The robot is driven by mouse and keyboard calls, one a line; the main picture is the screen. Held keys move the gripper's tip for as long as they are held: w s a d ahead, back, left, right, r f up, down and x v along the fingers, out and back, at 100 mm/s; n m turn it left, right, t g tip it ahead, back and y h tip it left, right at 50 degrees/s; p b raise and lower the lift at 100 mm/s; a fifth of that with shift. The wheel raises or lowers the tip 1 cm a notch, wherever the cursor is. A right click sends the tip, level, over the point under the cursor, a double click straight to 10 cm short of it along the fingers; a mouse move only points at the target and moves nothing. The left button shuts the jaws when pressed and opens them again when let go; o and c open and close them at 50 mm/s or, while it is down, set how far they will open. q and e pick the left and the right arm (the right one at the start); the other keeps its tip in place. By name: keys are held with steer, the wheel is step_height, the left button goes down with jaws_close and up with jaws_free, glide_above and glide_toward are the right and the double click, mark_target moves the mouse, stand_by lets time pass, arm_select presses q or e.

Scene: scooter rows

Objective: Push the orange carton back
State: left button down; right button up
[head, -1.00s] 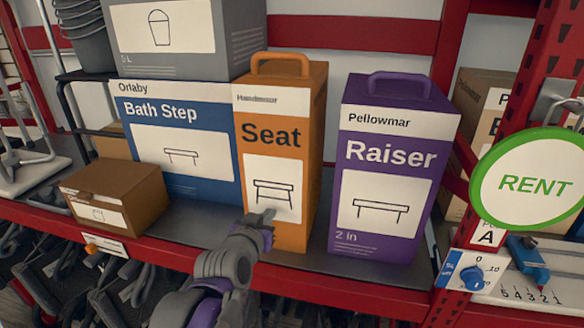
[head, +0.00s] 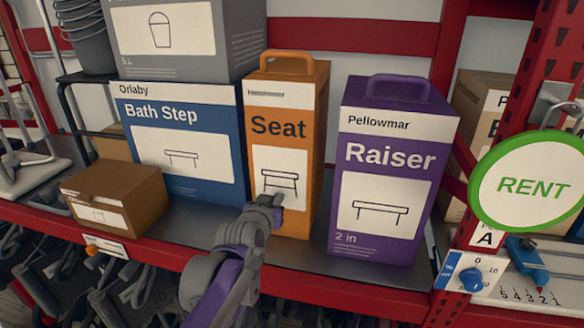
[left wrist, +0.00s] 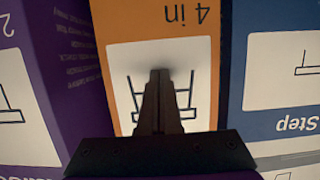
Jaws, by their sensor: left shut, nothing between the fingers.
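The orange carton (head: 283,140), labelled Seat, stands upright on the shelf between the blue Bath Step carton (head: 185,143) and the purple Raiser carton (head: 391,170). My left gripper (head: 270,203) is shut and empty, with its tips at the lower front of the orange carton. In the left wrist view the orange carton (left wrist: 201,48) appears upside down, and the shut fingers (left wrist: 160,76) lie over its white picture panel. They look touching or very close to it. My right gripper is not in view.
A brown box (head: 115,197) sits at the left on the grey shelf (head: 190,237). A grey carton (head: 185,40) rests on the blue one. A red post with a green-rimmed RENT sign (head: 533,185) stands at the right. Narrow gaps flank the orange carton.

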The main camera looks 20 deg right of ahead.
mark_target(283, 185)
arm_select(q)
steer(key=shift+w+d+p, duration=0.15)
steer(key=shift+w+d, duration=0.4)
steer(key=shift+w, duration=0.3)
steer(key=shift+w+d+p, duration=0.1)
steer(key=shift+w+d, duration=0.5)
steer(key=shift+w, duration=0.25)
steer(key=shift+w+d+p, duration=0.15)
steer(key=shift+w+d, duration=0.4)
steer(key=shift+w, duration=0.3)
steer(key=shift+w+d+p, duration=0.8)
steer(key=shift+w+d, duration=1.15)
steer(key=shift+w, duration=0.95)
steer(key=s+a+b, duration=0.1)
steer(key=s+a, duration=0.5)
steer(key=s, duration=0.3)
steer(key=shift+s+a, duration=0.2)
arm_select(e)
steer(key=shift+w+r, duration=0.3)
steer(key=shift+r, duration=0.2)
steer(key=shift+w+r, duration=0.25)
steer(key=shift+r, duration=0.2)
